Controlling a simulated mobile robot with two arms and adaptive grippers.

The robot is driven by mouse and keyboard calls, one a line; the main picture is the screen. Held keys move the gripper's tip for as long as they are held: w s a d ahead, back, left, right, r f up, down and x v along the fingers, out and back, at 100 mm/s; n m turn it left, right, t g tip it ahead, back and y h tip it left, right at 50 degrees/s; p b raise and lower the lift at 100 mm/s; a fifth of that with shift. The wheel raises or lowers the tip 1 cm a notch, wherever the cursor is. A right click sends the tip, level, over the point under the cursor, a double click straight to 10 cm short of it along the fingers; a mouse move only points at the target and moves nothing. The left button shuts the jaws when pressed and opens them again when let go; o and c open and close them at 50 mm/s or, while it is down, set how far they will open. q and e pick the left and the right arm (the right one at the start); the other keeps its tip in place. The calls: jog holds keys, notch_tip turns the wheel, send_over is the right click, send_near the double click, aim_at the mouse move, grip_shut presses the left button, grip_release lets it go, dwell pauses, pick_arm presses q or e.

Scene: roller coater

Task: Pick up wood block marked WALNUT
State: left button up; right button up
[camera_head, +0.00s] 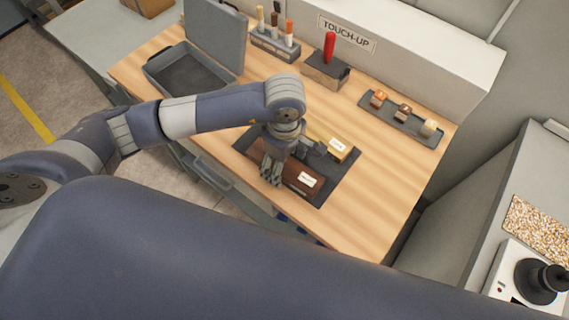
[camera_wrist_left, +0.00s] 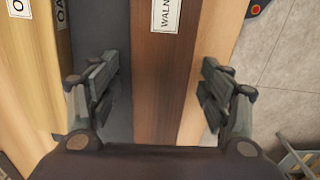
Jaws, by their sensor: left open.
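The walnut block (camera_head: 291,173) is dark brown with a white label and lies on a dark mat (camera_head: 331,187) on the wooden bench. In the left wrist view the block (camera_wrist_left: 157,75) shows a label reading "WALN", cut off by the top edge. My left gripper (camera_head: 272,174) is over the block, pointing down. In the wrist view the gripper (camera_wrist_left: 160,90) is open, with one finger on each side of the block's top face and nothing held. I cannot tell the height of the fingertips above the mat. My right gripper is not in view.
A paler yellow block, labelled "OA" in the wrist view (camera_wrist_left: 38,80), lies beside the walnut block. Behind are an open grey case (camera_head: 185,75), a marker holder (camera_head: 275,45), a block with a red handle (camera_head: 327,70) and a small-parts tray (camera_head: 400,122). The bench's right side is clear.

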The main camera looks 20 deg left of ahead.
pick_arm(q)
jog(key=c, duration=1.3)
jog(key=shift+r, duration=0.15)
